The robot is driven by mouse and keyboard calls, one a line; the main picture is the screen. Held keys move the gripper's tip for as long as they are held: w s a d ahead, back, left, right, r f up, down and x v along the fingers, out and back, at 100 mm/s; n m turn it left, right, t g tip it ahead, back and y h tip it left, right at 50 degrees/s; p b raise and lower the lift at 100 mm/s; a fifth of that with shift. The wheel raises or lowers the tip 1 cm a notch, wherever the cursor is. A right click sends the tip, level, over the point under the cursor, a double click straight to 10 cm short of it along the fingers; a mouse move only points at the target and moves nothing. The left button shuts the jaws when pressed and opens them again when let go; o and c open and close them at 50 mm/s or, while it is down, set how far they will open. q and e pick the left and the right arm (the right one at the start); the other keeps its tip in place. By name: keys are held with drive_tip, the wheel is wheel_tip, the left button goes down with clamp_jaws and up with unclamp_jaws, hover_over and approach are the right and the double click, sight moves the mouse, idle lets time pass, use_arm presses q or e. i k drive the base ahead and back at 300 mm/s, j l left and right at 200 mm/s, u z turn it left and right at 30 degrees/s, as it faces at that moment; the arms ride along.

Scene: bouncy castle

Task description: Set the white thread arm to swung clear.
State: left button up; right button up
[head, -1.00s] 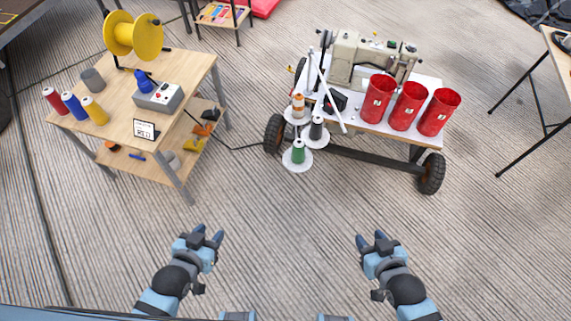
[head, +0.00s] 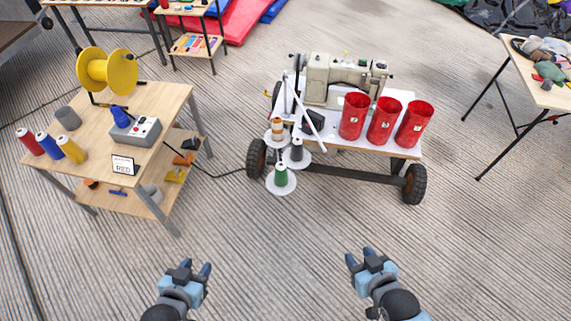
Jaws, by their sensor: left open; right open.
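The white thread arm (head: 308,115) is a thin white bar on the left end of the wheeled sewing cart (head: 405,150). It slants down to the right across the cart's front left corner, beside a thin upright white post. The cream sewing machine (head: 345,78) stands behind it. Thread cones (head: 281,174) in orange, grey and green sit on white discs below the arm. My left gripper (head: 197,269) is open and empty over the floor, well short of the cart. My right gripper (head: 358,256) is open and empty, also over the floor in front of the cart.
Three red cups (head: 384,121) stand along the cart's front right. A wooden table (head: 160,95) at left holds a yellow spool (head: 107,70), a grey box and thread cones. A cable runs from it to the cart. Another table (head: 548,95) is at right. The floor between is clear.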

sight(284, 77)
drive_tip(key=i+l, duration=0.1)
drive_tip(key=i, duration=0.95)
